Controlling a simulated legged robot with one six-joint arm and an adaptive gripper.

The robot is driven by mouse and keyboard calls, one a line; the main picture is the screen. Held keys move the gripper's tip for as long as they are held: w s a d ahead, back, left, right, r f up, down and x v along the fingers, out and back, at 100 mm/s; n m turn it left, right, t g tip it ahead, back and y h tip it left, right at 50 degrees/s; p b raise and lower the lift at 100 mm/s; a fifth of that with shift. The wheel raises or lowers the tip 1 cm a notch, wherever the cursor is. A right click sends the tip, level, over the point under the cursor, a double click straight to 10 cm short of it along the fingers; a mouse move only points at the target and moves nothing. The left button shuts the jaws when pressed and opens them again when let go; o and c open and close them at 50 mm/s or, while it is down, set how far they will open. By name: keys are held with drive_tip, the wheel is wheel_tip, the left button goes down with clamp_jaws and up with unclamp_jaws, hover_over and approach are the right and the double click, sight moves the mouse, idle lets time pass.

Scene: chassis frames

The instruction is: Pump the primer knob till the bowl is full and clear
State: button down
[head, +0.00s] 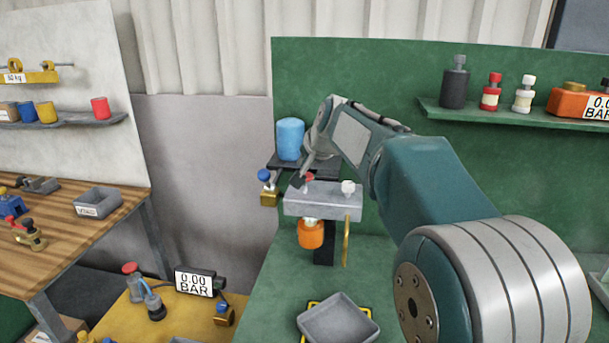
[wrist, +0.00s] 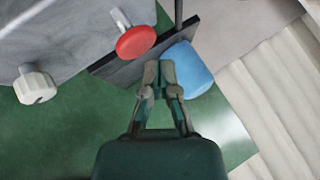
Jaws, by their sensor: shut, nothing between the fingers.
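A grey filter head (head: 322,202) is mounted in front of the green panel, with a red knob (head: 309,177) and a white knob (head: 348,187) on top. The frames do not label which is the primer knob. An orange bowl (head: 310,234) hangs under the head; its fill and clarity cannot be made out. In the wrist view, the red knob (wrist: 136,42) is just up and left of my gripper (wrist: 159,74), apart from it in the picture. The white knob (wrist: 35,88) is farther left. My gripper is shut and empty, its tips beside the red knob.
A blue cylinder (head: 290,139) stands on a dark shelf behind the head; it also shows close past my fingertips in the wrist view (wrist: 188,68). A grey tray (head: 338,322) lies below. A blue-topped brass valve (head: 267,187) is at the head's left.

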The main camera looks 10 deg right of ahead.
drive_tip(key=shift+r, duration=2.45)
drive_tip(key=shift+s, duration=0.2)
drive_tip(key=s+f+n+g, duration=0.1)
drive_tip(key=s+f, duration=0.4)
drive_tip(key=s, duration=0.7)
drive_tip(key=s+f+n+g+h, duration=0.1)
drive_tip(key=s+f+n, duration=0.2)
drive_tip(key=s, duration=0.9)
drive_tip(key=s+f+n+g+h, duration=0.1)
drive_tip(key=s+f+n, duration=0.1)
drive_tip(key=s+f, duration=0.7)
drive_tip(key=s, duration=0.4)
drive_tip(key=shift+f, duration=0.25)
